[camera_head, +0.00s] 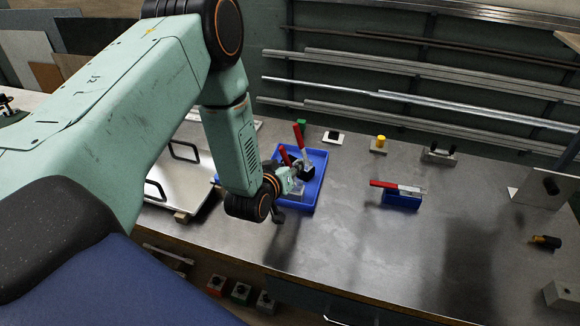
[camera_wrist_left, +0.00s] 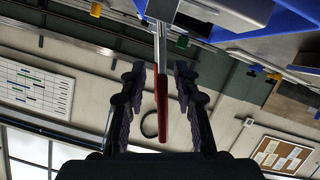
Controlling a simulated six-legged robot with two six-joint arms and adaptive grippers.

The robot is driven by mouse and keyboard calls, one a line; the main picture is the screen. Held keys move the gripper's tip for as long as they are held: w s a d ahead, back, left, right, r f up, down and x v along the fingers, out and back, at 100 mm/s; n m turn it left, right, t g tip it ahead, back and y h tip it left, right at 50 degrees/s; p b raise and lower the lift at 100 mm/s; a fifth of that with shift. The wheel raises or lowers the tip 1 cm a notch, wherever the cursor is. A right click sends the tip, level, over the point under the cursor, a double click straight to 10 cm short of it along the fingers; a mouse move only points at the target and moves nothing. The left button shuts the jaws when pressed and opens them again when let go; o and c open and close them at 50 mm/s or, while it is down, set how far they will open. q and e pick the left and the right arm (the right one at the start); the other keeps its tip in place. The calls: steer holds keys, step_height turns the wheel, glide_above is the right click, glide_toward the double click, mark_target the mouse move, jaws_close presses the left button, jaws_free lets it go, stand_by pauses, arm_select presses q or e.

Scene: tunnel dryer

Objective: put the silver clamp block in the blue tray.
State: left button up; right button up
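The blue tray (camera_head: 317,164) lies on the metal bench, partly hidden by my left arm. My left gripper (camera_head: 288,180) is low over the tray. In the left wrist view its fingers (camera_wrist_left: 161,105) are open, one on each side of a red handle (camera_wrist_left: 162,88), with gaps visible. The silver block (camera_wrist_left: 225,14) and blue tray (camera_wrist_left: 275,22) show above.
A blue clamp block (camera_head: 402,201) with a red handle stands to the right of the tray. A metal plate with black handles (camera_head: 184,175) is to the left. Small blocks line the back, including a yellow-topped one (camera_head: 380,144).

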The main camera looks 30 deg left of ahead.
arm_select(q)
steer(key=shift+s+a+r, duration=0.1)
steer(key=shift+s+r, duration=0.05)
steer(key=shift+r, duration=0.2)
steer(key=v, duration=1.1)
steer(key=s+d+f+m+g, duration=0.1)
steer(key=s+d+f+g, duration=0.1)
steer(key=s+f, duration=0.1)
steer(key=s+d+f+m+g+h, duration=0.1)
steer(key=s+d+f, duration=0.1)
steer(key=s+f, duration=0.1)
steer(key=s+d+f+m+g+h, duration=0.1)
steer(key=s+d+f+g, duration=0.1)
steer(key=s+f, duration=0.2)
steer(key=shift+f+g, duration=0.3)
steer(key=shift+f, duration=0.05)
steer(key=s+d+f+m+g, duration=0.1)
steer(key=s+f+g, duration=0.2)
steer(key=s, duration=0.6)
steer(key=s+d+f+m+g, duration=0.1)
steer(key=s+f+g, duration=0.2)
steer(key=s, duration=0.6)
steer(key=shift+d+m+g, duration=0.3)
steer(key=shift+d+g, duration=0.05)
steer(key=shift+g, duration=0.65)
steer(key=shift+f, duration=0.2)
